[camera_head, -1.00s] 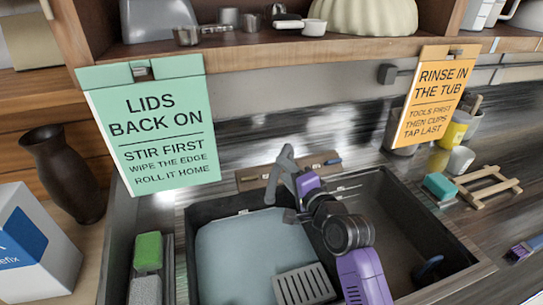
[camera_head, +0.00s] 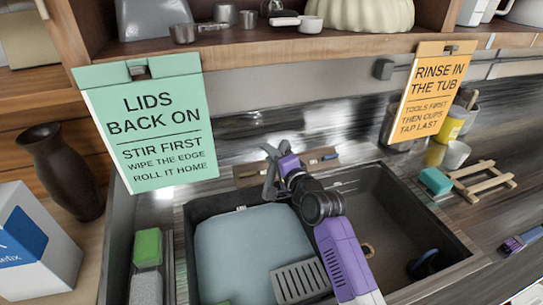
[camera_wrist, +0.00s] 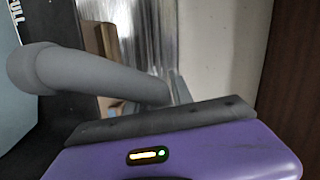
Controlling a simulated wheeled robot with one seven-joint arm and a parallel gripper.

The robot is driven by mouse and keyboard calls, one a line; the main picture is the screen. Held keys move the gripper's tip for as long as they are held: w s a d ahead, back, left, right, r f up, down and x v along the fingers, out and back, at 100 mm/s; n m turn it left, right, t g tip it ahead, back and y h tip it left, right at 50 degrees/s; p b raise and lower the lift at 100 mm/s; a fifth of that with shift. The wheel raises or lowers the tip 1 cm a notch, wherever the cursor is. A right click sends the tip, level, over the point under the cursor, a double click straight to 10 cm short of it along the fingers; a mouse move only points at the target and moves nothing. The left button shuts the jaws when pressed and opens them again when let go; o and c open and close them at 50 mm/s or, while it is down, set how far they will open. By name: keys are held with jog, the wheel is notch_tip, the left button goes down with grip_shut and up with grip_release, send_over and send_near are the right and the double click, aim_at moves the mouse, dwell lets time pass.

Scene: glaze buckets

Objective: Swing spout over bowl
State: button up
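The grey spout (camera_head: 269,183) rises at the back of the sink, beside my gripper. Its lower end appears over the back right part of the left bowl (camera_head: 190,232), which holds a pale blue surface. The dark right bowl (camera_head: 395,212) shows its drain. My purple gripper (camera_head: 285,163) is at the spout, reaching in from the front right. In the wrist view a thick grey tube, seemingly the spout (camera_wrist: 95,78), passes close by the gripper's dark front edge. The fingertips are hidden, so contact and opening are unclear.
A grey slotted rack (camera_head: 300,283) lies at the front of the left bowl. A green sponge (camera_head: 148,248) is on the left ledge. A teal sponge (camera_head: 435,181) and wooden rack (camera_head: 482,183) sit right. Two hanging signs, green (camera_head: 150,125) and orange (camera_head: 432,95), flank the sink.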

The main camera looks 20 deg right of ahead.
grip_shut()
dwell(1.1)
